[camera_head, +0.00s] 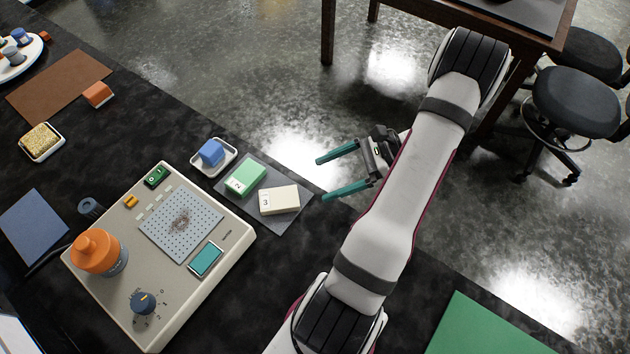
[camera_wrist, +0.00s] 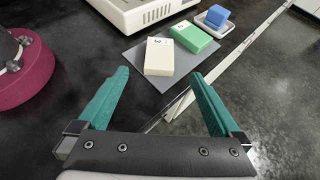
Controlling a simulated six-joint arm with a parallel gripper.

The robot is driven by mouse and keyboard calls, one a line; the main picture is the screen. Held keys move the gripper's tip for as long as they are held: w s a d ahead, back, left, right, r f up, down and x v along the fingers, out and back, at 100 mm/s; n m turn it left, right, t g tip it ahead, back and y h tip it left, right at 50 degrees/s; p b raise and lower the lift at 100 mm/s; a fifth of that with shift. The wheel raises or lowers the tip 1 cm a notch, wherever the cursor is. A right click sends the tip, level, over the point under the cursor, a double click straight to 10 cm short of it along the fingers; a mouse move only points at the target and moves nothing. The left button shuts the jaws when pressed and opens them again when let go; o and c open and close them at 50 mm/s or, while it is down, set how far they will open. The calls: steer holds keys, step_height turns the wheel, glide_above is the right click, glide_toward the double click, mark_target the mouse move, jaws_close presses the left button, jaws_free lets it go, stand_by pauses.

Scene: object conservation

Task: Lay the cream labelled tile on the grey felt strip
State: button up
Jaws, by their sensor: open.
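The cream tile (camera_head: 279,200), labelled 3, lies flat on the grey felt strip (camera_head: 273,225), beside the green tile (camera_head: 245,175), labelled 2. In the wrist view the cream tile (camera_wrist: 158,58) sits on the near part of the strip (camera_wrist: 186,68), with the green tile (camera_wrist: 193,38) just beyond it. My gripper (camera_head: 322,179) is open and empty. In the head view it appears to the right of the strip, and its teal fingers point left toward it. In the wrist view the open fingers (camera_wrist: 160,85) frame the space before the cream tile, without touching it.
A white dish (camera_head: 226,168) with a blue block (camera_head: 212,152) stands beyond the strip. A beige instrument box (camera_head: 160,250) with an orange-capped bottle (camera_head: 97,250) stands left of it. A green mat (camera_head: 485,325) lies at lower right.

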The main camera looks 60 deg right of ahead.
steer(key=w+a+r+n+g+h, duration=0.1)
steer(key=w+a+r+n+g, duration=0.25)
steer(key=a+r+n, duration=0.4)
steer(key=w+a+r+n+g, duration=0.2)
steer(key=a+r+n+g, duration=0.25)
steer(key=a, duration=0.55)
steer(key=s+a+r+n+h, duration=0.4)
steer(key=s+a+n+h, duration=0.2)
steer(key=s+a+n, duration=0.45)
steer(key=w+d+r+m, duration=0.2)
steer(key=w+d+m, duration=0.25)
steer(key=w, duration=0.75)
steer(key=w+d+r+m, duration=0.1)
steer(key=w+d+m, duration=0.35)
steer(key=w, duration=0.85)
steer(key=w+d+f+m+h, duration=0.2)
steer(key=w+d+f+m, duration=0.3)
steer(key=w+d, duration=0.55)
steer(key=shift+n+g, duration=0.3)
steer(key=shift+n, duration=0.05)
steer(key=f, duration=1)
steer(key=shift+s+f, duration=0.2)
steer(key=shift+f, duration=0.15)
